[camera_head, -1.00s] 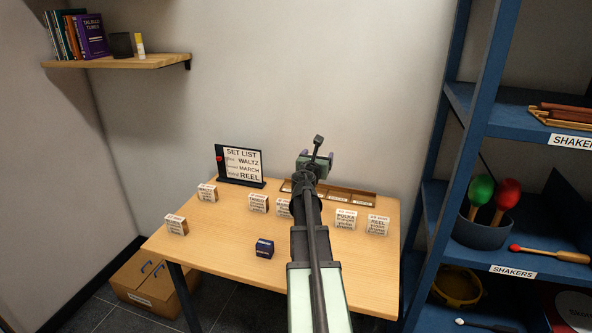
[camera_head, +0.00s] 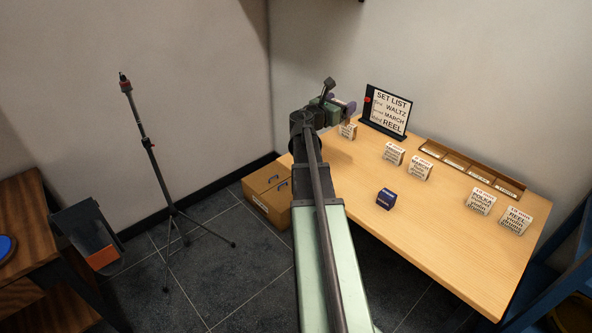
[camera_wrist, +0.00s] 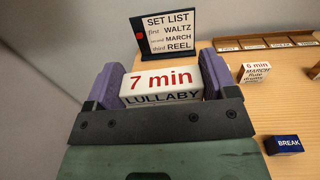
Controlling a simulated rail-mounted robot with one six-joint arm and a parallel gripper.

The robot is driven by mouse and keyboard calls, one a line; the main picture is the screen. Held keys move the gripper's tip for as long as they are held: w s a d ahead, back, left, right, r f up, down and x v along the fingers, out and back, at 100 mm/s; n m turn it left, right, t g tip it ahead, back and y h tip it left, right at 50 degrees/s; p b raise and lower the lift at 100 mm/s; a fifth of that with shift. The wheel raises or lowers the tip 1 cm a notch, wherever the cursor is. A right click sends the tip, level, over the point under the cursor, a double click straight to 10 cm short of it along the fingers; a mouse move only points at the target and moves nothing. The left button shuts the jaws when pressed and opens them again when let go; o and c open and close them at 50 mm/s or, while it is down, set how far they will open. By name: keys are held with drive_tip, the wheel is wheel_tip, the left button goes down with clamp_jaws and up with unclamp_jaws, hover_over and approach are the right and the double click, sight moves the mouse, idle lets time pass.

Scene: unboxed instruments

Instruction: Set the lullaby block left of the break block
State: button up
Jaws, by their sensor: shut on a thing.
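The lullaby block (camera_wrist: 160,82) is white, with "7 min" in red and "LULLABY" in dark letters. My gripper (camera_wrist: 158,76) is shut on it, with a purple finger at each side. The break block (camera_head: 386,199) is small and dark blue, and stands on the middle of the table. In the wrist view the break block (camera_wrist: 285,144) is at lower right, apart from my gripper.
The set list stand (camera_head: 387,112) and a compartment tray (camera_head: 470,169) line the table's back. Several white blocks, including a march block (camera_wrist: 257,74), stand on the wooden table (camera_head: 437,235). The tabletop left of the break block looks clear. A tripod stand (camera_head: 155,170) is left.

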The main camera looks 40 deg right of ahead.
drive_tip(key=shift+w+a+g, duration=0.1)
drive_tip(key=shift+a+g, duration=0.2)
drive_tip(key=shift+a, duration=0.1)
drive_tip(key=shift+s+m+g, duration=0.2)
drive_tip(key=shift+m+g, duration=0.1)
drive_tip(key=shift+m, duration=0.1)
drive_tip(key=shift+s+d+f, duration=0.1)
drive_tip(key=shift+s, duration=0.15)
wheel_tip(320, 180, down, 20)
drive_tip(key=b, duration=2)
drive_tip(key=shift+f+b, duration=0.2)
drive_tip(key=shift+b, duration=0.1)
drive_tip(key=shift+r+p, duration=0.3)
drive_tip(key=shift+f, duration=0.2)
drive_tip(key=o, duration=0.9)
drive_tip(key=shift+c, duration=0.2)
